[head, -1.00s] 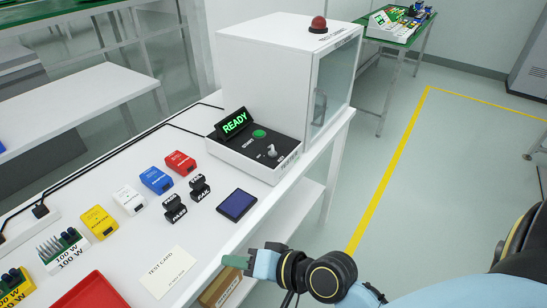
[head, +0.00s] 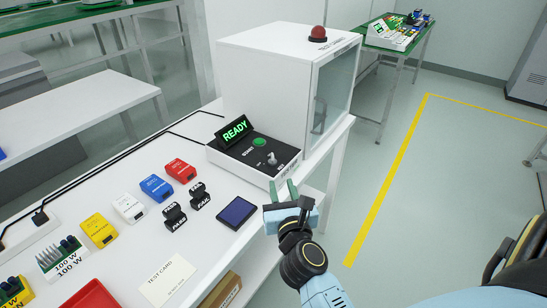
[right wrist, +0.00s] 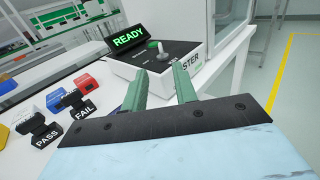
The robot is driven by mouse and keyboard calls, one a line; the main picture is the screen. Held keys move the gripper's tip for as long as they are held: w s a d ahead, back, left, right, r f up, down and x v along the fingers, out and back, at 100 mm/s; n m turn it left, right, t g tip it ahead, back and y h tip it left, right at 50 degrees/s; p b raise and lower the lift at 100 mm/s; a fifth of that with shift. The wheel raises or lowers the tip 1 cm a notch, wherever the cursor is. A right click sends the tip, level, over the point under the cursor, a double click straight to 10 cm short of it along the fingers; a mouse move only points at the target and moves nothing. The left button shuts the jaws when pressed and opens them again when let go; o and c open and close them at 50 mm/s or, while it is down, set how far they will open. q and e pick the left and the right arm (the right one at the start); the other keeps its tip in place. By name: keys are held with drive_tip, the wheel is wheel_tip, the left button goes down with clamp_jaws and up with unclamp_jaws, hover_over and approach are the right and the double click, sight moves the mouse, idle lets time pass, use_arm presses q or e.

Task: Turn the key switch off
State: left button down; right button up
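The key switch (head: 272,158) is a small silver knob on the black sloped top of the white control box (head: 240,168), beside a green button (head: 259,142). It also shows in the right wrist view (right wrist: 162,54). A lit sign (head: 235,129) on the box reads READY in green. My right gripper (head: 283,188) has its green fingers apart with nothing between them. It is just in front of the box's near right corner, short of the key switch. In the right wrist view the fingers (right wrist: 160,76) point toward the box, with the key switch beyond the gap. My left gripper is not in view.
A white cabinet (head: 265,90) with a glass door and red dome lamp stands behind the box. Black PASS and FAIL stamps (head: 199,195), a dark blue pad (head: 237,212) and coloured blocks lie on the white table to the left.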

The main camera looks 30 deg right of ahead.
sight(273, 157)
drive_tip(key=x, duration=1.2)
clamp_jaws()
